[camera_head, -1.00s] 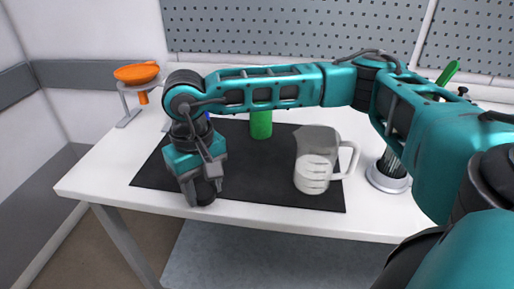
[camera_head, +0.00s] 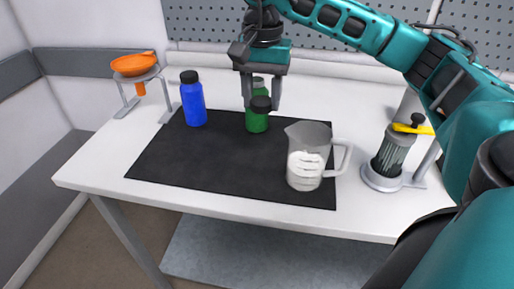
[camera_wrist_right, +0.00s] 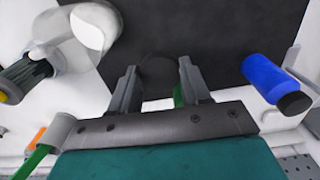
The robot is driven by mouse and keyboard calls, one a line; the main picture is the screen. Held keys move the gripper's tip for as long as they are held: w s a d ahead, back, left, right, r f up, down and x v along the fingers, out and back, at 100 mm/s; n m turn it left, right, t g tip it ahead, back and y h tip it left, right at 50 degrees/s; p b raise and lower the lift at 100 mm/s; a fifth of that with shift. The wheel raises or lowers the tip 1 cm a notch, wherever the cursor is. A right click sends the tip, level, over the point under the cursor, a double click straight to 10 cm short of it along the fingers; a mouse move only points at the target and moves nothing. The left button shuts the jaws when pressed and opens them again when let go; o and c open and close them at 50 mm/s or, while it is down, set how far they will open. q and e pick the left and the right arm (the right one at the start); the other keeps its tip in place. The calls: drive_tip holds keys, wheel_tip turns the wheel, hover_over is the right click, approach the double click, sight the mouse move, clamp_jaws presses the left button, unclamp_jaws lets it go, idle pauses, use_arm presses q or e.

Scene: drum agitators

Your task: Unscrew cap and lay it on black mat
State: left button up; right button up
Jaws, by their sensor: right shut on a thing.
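My right gripper (camera_head: 262,104) is over the back of the black mat (camera_head: 200,165), pointing down. Its fingers are shut on a black cap (camera_head: 261,103), which shows as a dark disc between the fingers in the right wrist view (camera_wrist_right: 158,72). The green bottle (camera_head: 257,123) stands directly behind the gripper; its pale top shows between the fingers, above the cap. The cap looks apart from that top, in front of the bottle. Whether the cap touches the bottle's side cannot be told. My left gripper is out of view.
A blue bottle (camera_head: 193,104) with a black cap stands at the mat's back left. A clear jug (camera_head: 307,158) stands at its right. An orange bowl (camera_head: 134,65) on a stand is far left, a cylinder with a yellow top (camera_head: 393,152) right. The mat's front left is clear.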

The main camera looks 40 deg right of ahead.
sight(261, 158)
wheel_tip(261, 158, down, 13)
drive_tip(key=shift+f, duration=0.1)
idle(0.3)
drive_tip(key=shift+b, duration=0.3)
drive_tip(key=shift+f, duration=0.15)
drive_tip(key=o, duration=1.2)
wheel_tip(261, 158, up, 12)
drive_tip(key=shift+r, duration=0.2)
drive_tip(key=shift+a, duration=0.15)
